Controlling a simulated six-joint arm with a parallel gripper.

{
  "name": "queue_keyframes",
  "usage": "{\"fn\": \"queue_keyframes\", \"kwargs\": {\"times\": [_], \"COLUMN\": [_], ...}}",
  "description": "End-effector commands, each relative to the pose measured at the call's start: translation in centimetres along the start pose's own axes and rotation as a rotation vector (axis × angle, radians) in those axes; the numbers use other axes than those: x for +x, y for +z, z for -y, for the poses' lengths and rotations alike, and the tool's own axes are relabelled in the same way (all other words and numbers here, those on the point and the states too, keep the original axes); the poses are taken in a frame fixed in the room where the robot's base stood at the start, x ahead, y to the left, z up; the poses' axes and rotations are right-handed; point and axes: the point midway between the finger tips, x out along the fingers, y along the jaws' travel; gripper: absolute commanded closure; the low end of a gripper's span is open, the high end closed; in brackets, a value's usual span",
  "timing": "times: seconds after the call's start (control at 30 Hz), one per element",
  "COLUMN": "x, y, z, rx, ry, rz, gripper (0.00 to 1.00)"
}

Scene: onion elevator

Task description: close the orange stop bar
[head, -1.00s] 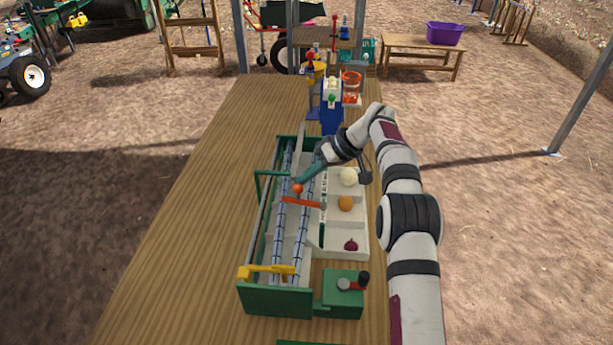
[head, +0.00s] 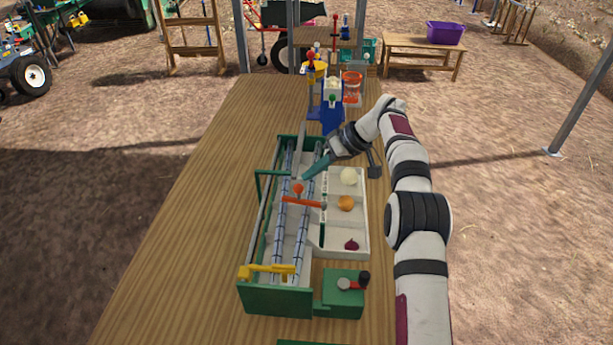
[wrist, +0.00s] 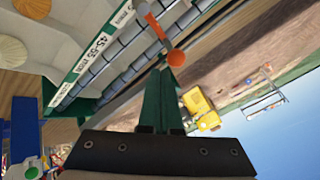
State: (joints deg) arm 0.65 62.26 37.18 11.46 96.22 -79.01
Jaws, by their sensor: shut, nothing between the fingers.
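The orange stop bar (head: 303,202) lies crosswise over the roller lanes of the green-framed conveyor. Its round orange knob (head: 298,188) stands up near the bar's left end. My gripper (head: 305,177) is shut and empty, just behind and to the right of the knob, with a small gap. In the wrist view, the shut green fingers (wrist: 165,75) point at the knob (wrist: 176,58), which shows just past their tips. The stop bar (wrist: 155,26) runs up and left from it there. Whether fingertips and knob touch is not clear in that view.
A white sorting tray (head: 331,242) with a white, an orange and a purple onion adjoins the conveyor's right side. A yellow bar (head: 268,269) crosses the near end, beside a green box (head: 343,290) with a lever. The table's left side is clear.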

Motion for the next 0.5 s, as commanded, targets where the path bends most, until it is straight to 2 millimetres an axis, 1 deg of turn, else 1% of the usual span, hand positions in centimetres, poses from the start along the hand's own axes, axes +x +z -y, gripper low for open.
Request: {"fn": "queue_keyframes", "kwargs": {"times": [0.03, 0.1, 0.23, 0.3, 0.37, 0.43, 0.47, 0.5], "x": [-1.2, -2.7, -4.6, -4.4, -3.5, -2.5, -2.3, -2.3], "y": [-0.1, 0.0, 0.0, 0.6, 1.5, 2.6, 3.1, 3.7], "z": [-0.1, -0.1, 0.0, 0.2, 0.7, 1.2, 1.1, 0.8], "rx": [-0.002, -0.001, 0.001, 0.042, 0.140, 0.328, 0.422, 0.552], "ry": [0.003, 0.004, -0.002, -0.057, -0.173, -0.344, -0.409, -0.481], "rz": [-0.003, -0.002, -0.002, -0.024, -0.084, -0.213, -0.280, -0.375], "gripper": [1.00, 1.00, 1.00, 1.00, 1.00, 1.00, 1.00, 1.00]}}
